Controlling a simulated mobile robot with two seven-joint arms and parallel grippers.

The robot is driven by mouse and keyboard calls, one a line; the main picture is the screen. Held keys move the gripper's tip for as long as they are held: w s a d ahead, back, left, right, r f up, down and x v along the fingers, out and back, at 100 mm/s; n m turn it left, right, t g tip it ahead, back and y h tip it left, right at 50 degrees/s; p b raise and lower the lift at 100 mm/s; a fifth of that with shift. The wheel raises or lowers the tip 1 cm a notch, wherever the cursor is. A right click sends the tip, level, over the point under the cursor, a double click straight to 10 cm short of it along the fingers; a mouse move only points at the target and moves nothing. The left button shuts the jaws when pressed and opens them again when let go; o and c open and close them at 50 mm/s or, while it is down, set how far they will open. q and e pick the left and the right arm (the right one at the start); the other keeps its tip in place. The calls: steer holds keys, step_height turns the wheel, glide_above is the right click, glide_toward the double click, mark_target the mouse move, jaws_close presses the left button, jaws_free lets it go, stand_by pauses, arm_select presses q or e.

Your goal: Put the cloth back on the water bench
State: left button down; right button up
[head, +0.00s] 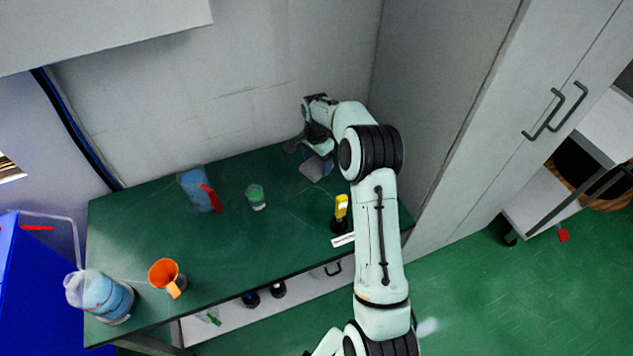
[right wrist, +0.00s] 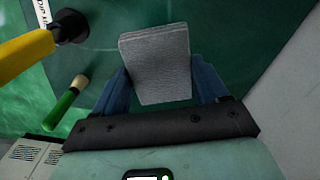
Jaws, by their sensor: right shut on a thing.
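The grey folded cloth (right wrist: 158,62) is between the fingers of my right gripper (right wrist: 160,85) in the right wrist view. The gripper is shut on it. In the head view the cloth (head: 316,167) shows below my right gripper (head: 312,150), over the back right part of the green bench (head: 230,235). I cannot tell whether the cloth touches the bench top. My left gripper does not show in either view.
On the bench stand a blue jug with a red handle (head: 196,190), a small green-white cup (head: 256,197), an orange mug (head: 166,277), a clear bottle (head: 100,294) and a yellow-handled tool (head: 341,210). A tall cabinet (head: 460,120) borders the bench's right. The bench middle is clear.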

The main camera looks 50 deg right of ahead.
glide_above(316, 188)
step_height(316, 188, down, 5)
steer(key=shift+d+f, duration=0.1)
steer(key=shift+f, duration=2.3)
steer(key=shift+f, duration=0.1)
steer(key=shift+f, duration=0.15)
steer(key=o, duration=1)
steer(key=shift+r, duration=0.2)
step_height(316, 188, up, 12)
steer(key=shift+f, duration=0.1)
